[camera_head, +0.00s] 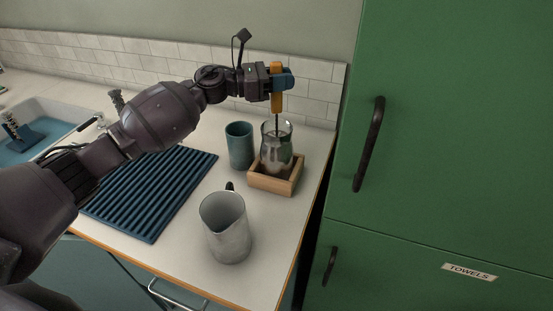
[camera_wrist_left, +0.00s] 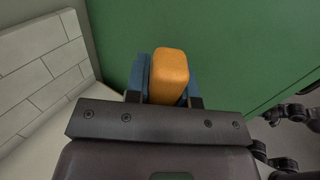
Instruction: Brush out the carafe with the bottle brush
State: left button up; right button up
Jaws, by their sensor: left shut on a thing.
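The glass carafe (camera_head: 268,151) stands upright in a square wooden holder (camera_head: 276,184) near the right end of the counter. My left gripper (camera_head: 282,82) is above the carafe, shut on the orange handle of the bottle brush (camera_head: 277,103). The orange handle also shows in the left wrist view (camera_wrist_left: 169,76), between the blue finger pads. The brush is upright, and its thin dark stem goes down into the carafe's mouth. The brush head is inside the carafe and hard to make out through the glass. My right gripper is not in view in the head view.
A teal cup (camera_head: 239,146) stands just left of the carafe. A metal pitcher (camera_head: 226,228) stands in front. A ridged blue drying mat (camera_head: 150,193) lies left, beyond it a sink (camera_head: 52,111). A tall green cabinet (camera_head: 450,120) bounds the counter on the right; tiled wall behind.

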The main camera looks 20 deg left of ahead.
aim_at(279, 63)
pick_arm(q)
jog(key=shift+s, duration=0.15)
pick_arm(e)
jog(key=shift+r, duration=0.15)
pick_arm(q)
jog(key=shift+s+a, duration=0.2)
jog(key=shift+a, duration=0.2)
dwell(0.4)
jog(key=shift+r, duration=0.1)
jog(key=shift+r+p, duration=1.05)
jog(key=shift+r, duration=1.4)
jog(key=shift+f+b, duration=1.45)
jog(key=shift+f, duration=1.2)
jog(key=shift+r, duration=0.1)
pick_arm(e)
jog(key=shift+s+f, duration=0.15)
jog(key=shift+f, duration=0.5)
pick_arm(q)
jog(key=shift+d, duration=0.15)
